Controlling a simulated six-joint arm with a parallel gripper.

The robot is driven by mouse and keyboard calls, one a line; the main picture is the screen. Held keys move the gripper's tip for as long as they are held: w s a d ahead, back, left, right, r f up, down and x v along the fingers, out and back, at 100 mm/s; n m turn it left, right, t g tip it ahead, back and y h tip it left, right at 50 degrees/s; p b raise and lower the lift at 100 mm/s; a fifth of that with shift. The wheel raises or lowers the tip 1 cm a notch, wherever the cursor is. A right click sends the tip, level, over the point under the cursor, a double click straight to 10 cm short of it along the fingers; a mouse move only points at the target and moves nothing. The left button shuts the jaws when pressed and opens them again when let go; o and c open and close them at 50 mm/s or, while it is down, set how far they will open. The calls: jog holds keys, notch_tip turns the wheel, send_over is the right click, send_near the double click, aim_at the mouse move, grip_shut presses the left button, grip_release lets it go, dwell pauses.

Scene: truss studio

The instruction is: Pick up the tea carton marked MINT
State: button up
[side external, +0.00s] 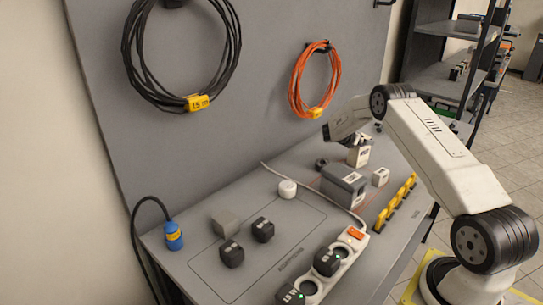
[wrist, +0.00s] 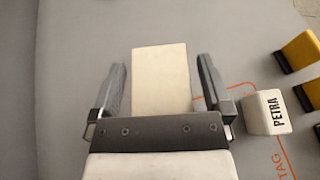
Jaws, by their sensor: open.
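A pale cream carton (wrist: 159,82) stands between the two fingers of my open gripper (wrist: 161,78) in the wrist view, with a gap on each side. Only a plain pale face of it shows there, so the word MINT cannot be read. In the side view a pale carton (side external: 358,156) with a dark printed label stands under my gripper (side external: 353,140), its print too small to read. A smaller white block marked PETRA (wrist: 269,112) is to the right of the gripper in the wrist view.
Yellow pieces (wrist: 298,52) stand at the right in the wrist view. In the side view a grey box (side external: 343,187) is close in front of the carton, with a power strip (side external: 335,262) and dark plugs (side external: 231,254) nearer. The panel (side external: 240,80) rises behind.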

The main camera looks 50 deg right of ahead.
dwell(0.4)
grip_shut()
jog(key=shift+r, duration=0.1)
jog(key=shift+r, duration=1.65)
jog(key=s+a+r, duration=0.9)
jog(key=s, duration=0.1)
jog(key=shift+s+r, duration=0.25)
jog(key=shift+s, duration=0.05)
dwell(0.3)
